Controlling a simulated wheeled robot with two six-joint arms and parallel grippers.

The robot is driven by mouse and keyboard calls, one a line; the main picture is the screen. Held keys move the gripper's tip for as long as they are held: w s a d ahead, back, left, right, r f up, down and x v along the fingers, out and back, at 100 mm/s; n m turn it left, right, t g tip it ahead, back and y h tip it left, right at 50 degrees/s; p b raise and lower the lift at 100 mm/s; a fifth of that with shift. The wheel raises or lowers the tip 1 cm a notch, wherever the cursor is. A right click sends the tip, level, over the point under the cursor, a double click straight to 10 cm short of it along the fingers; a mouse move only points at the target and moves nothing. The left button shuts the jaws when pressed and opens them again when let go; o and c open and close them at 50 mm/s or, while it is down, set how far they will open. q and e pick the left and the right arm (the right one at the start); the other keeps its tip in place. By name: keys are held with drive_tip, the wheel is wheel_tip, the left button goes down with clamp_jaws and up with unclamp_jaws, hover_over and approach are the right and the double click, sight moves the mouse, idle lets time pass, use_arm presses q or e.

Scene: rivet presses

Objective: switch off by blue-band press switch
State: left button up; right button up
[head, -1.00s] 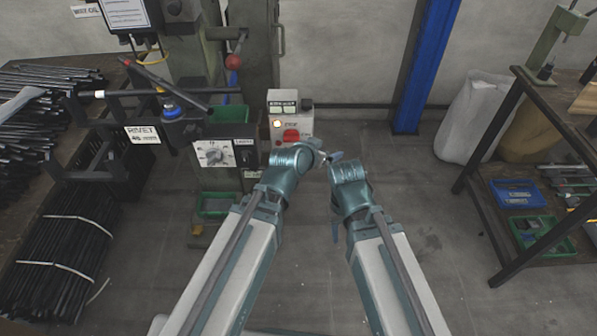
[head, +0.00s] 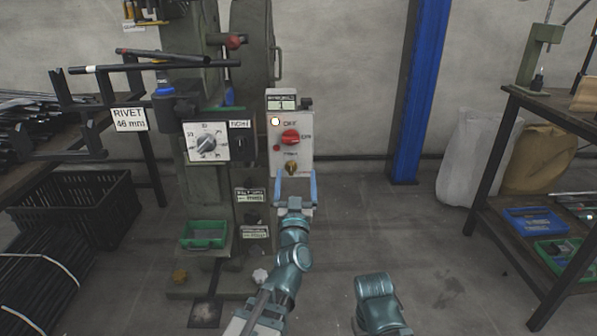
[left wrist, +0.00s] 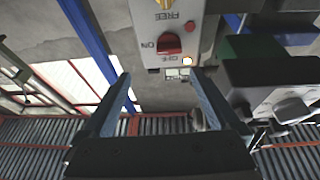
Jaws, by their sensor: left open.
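A pale switch box (head: 306,155) stands beside the press. It carries a red rotary switch (head: 290,137) with OFF above and ON to its right; the knob lies roughly level, towards ON. A lamp (head: 275,121) on the box is lit. My left gripper (head: 296,180) is open and empty in front of the box's lower part, below the red switch. In the left wrist view, the red switch (left wrist: 168,43) appears beyond the open left fingers (left wrist: 161,76), apart from them. A blue band (head: 165,91) shows on the press (head: 210,165). My right gripper's fingers are not visible.
A brass knob (head: 291,168) sits below the red switch. A dial panel (head: 207,142) and a green tray (head: 204,235) are left of the box. A blue post (head: 420,95) and a workbench (head: 530,105) stand to the right. The floor between is clear.

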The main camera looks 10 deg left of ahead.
sight(291, 142)
use_arm(q)
drive_tip(key=shift+n+y, duration=0.4)
drive_tip(key=shift+y, duration=0.4)
drive_tip(key=p+x, duration=0.1)
drive_tip(key=x, duration=0.3)
drive_tip(key=p+x, duration=0.2)
drive_tip(key=x, duration=0.2)
drive_tip(key=a+p+x, duration=0.1)
drive_tip(key=x, duration=0.3)
drive_tip(key=shift+w+a+f+p, duration=0.1)
drive_tip(key=shift+w+p, duration=0.2)
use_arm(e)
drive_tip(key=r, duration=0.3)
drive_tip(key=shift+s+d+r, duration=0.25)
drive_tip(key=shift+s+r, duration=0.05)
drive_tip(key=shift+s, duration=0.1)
use_arm(q)
drive_tip(key=shift+c, duration=0.3)
